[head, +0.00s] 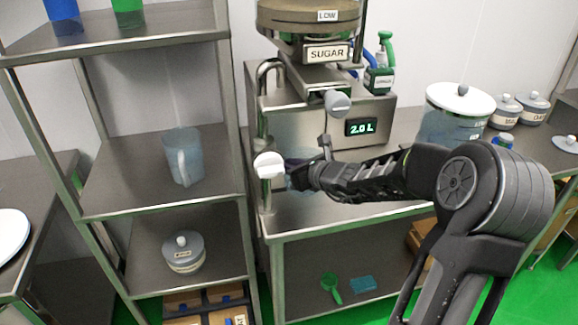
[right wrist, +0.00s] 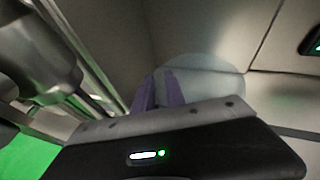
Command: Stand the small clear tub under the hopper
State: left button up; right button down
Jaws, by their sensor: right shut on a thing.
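The small clear tub (head: 295,178) is a faint bluish shape in the head view, mostly hidden behind my right gripper (head: 304,174). In the right wrist view the tub (right wrist: 212,76) is a pale see-through round shape at the fingers. My right gripper (right wrist: 158,92) is shut on it with purple fingers. The hopper (head: 308,18) with the SUGAR sign (head: 328,53) stands above and behind the gripper. The tub appears lower than the hopper and in front of the steel box; whether it touches the bench is hidden. My left gripper is not in view.
A white-ended tap or handle (head: 268,165) is close left of the gripper. A steel box with a 2.0 L display (head: 368,127) stands behind. A large white-lidded container (head: 460,104) is right. A shelf rack (head: 150,200) with a clear jug (head: 184,157) stands left.

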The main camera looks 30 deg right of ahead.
jog(key=c, duration=1.4)
grip_release()
jog(key=shift+o, duration=0.2)
jog(key=shift+s+r, duration=0.1)
jog(key=shift+s, duration=0.05)
jog(key=p+v, duration=0.1)
jog(key=v, duration=1)
jog(key=shift+s+p, duration=0.3)
jog(key=shift+s, duration=0.1)
jog(key=shift+r, duration=0.1)
